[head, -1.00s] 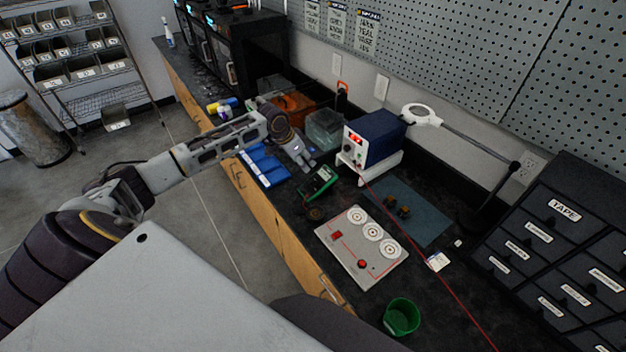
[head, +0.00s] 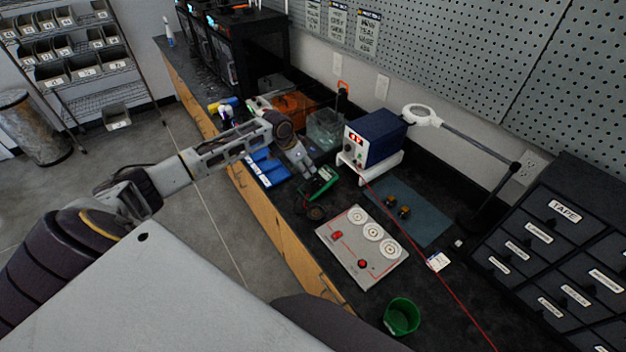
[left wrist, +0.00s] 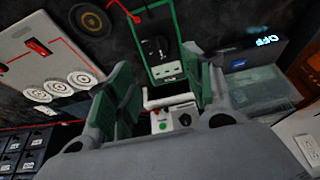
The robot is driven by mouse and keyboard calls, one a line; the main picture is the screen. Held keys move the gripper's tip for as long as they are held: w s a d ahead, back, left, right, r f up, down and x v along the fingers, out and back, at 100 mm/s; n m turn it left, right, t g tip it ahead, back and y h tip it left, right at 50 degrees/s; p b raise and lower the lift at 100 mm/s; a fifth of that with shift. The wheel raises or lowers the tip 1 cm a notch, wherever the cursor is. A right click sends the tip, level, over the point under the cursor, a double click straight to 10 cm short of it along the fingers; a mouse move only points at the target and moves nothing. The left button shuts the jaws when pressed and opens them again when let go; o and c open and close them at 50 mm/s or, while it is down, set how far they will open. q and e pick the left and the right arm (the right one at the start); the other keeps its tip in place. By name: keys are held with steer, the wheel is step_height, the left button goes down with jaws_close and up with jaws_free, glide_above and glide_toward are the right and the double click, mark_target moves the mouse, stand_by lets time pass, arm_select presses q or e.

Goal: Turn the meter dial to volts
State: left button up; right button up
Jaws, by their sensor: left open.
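The meter (head: 322,187) is a green-edged unit with a dark face, lying on the black bench left of the red and white panel. In the left wrist view the meter (left wrist: 167,70) shows its dark round dial near the middle of its face. The dial's pointer setting is too small to read. My left gripper (head: 305,168) is at the meter's far-left end in the head view, partly covering it. In the left wrist view the left gripper (left wrist: 160,84) is open, its fingers apart with the meter beyond and between them. Contact cannot be told. My right gripper is not seen.
A blue power supply (head: 376,138) on a white stand is right of the meter. A panel with white discs (head: 352,270) and a green cup (head: 402,317) are nearer. Blue bins (head: 268,172) lie to the left.

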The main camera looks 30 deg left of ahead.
mark_target(314, 181)
arm_select(q)
steer(key=x, duration=0.8)
steer(key=shift+p, duration=0.35)
steer(key=shift+x, duration=1.65)
steer(key=shift+w, duration=0.1)
steer(key=shift+c, duration=1)
steer(key=c, duration=0.8)
